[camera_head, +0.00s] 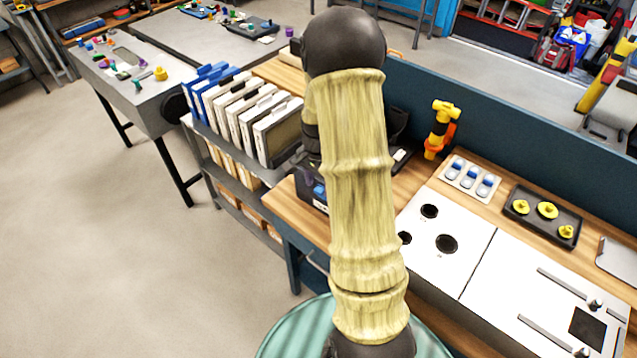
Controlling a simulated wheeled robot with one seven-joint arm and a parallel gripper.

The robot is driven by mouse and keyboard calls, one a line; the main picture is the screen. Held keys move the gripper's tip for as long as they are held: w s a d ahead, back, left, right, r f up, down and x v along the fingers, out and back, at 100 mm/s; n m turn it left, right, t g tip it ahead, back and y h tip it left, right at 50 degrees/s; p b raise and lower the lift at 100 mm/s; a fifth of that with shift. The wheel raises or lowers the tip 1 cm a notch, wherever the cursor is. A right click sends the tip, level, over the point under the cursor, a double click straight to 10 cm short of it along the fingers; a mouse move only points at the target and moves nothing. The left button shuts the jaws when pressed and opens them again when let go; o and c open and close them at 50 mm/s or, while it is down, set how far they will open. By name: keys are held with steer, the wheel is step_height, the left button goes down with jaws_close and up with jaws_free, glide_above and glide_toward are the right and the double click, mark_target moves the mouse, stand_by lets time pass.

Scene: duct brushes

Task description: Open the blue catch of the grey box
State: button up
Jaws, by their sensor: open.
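A dark grey box (310,192) sits on the wooden bench top, mostly hidden behind my arm. A small blue patch (319,190) shows on its near side. It may be the blue catch, but it is too small and too covered to tell whether it is open or shut. My upper arm, in a yellowish sleeve, rises through the middle of the view and covers much of the bench. My gripper cannot be made out behind it.
A pale panel with blue switches (471,180), a dark tray with yellow knobs (542,215) and a yellow-orange tool (440,130) stand right of my arm. White panels (500,270) lie in front. Upright white and blue cases (245,110) fill a rack at left.

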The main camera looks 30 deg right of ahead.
steer(key=shift+f, duration=0.55)
steer(key=shift+c, duration=0.3)
steer(key=c, duration=0.9)
